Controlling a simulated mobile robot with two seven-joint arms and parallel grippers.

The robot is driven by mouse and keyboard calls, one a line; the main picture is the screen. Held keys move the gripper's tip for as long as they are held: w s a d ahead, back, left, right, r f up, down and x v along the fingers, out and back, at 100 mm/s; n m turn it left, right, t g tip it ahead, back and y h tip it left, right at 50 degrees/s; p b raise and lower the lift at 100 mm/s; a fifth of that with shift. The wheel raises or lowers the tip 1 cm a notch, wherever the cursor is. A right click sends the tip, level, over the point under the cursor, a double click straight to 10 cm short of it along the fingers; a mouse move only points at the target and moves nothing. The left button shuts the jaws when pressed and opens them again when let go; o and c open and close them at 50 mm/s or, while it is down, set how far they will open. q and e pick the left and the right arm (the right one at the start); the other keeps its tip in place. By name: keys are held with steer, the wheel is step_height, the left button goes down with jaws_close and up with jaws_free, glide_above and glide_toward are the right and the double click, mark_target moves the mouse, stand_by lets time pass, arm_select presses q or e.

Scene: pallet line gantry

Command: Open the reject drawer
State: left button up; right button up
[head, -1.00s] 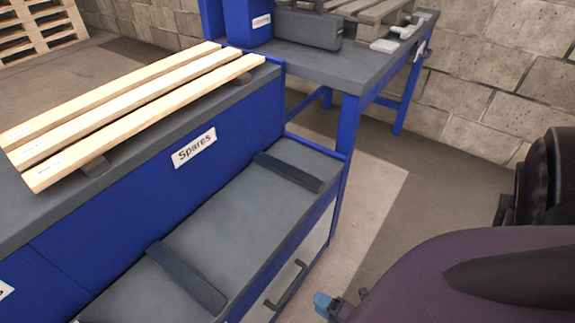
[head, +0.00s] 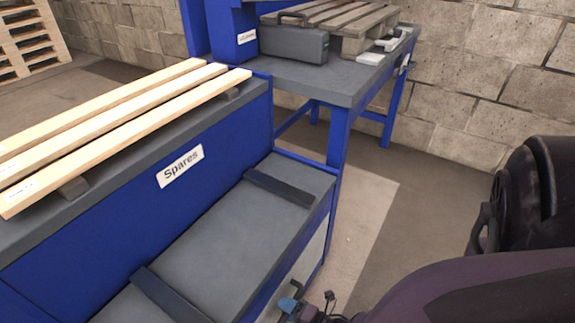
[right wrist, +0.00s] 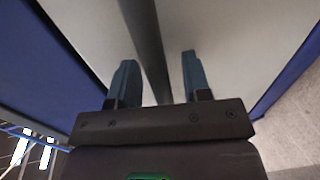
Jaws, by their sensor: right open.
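The reject drawer has a pale grey front (head: 312,262) in the blue cabinet, low in the head view, and looks closed. My right gripper (head: 291,296) is at this front, with its blue fingertips showing at the bottom of the head view. In the right wrist view the open gripper (right wrist: 159,62) has one finger on each side of the dark bar handle (right wrist: 147,42). The bar runs between the fingers, and I cannot tell whether they touch it. In the head view the handle is mostly hidden by the gripper. My left gripper is not in view.
The cabinet's grey top (head: 225,235) carries two dark bars. A "Spares" unit (head: 120,235) with pale planks (head: 110,115) stands on the left. A blue-legged bench (head: 345,80) with a dark case (head: 293,44) is behind. The floor right of the cabinet (head: 365,215) is clear.

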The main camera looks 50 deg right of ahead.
steer(key=shift+c, duration=0.2)
jaws_close()
